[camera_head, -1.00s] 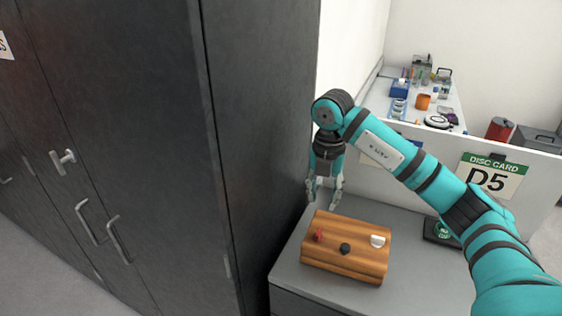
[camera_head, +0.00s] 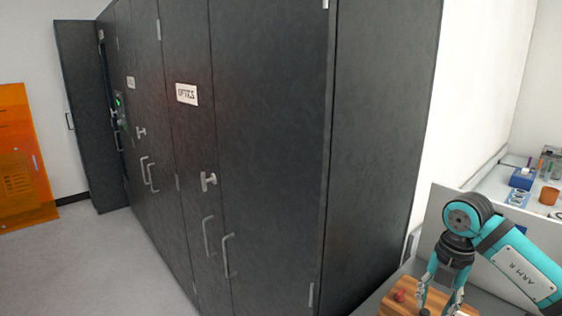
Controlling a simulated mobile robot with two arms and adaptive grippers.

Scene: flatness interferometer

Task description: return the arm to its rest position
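My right arm, marked ARM R, comes in from the lower right. Its gripper (camera_head: 440,304) points down with its two fingers spread apart. The fingers appear over the wooden box, right of its red knob, and I see nothing between them. The lower picture edge cuts off the view there, so I cannot tell whether they touch the box. My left gripper is not in view.
The wooden box (camera_head: 407,284) with a red knob (camera_head: 399,295) sits on a grey counter (camera_head: 372,303). Dark cabinets (camera_head: 270,130) stand to the left, one labelled OPTICS (camera_head: 187,94). A cabinet door (camera_head: 90,115) stands open far left, near an orange panel (camera_head: 22,155). The floor (camera_head: 110,265) is clear.

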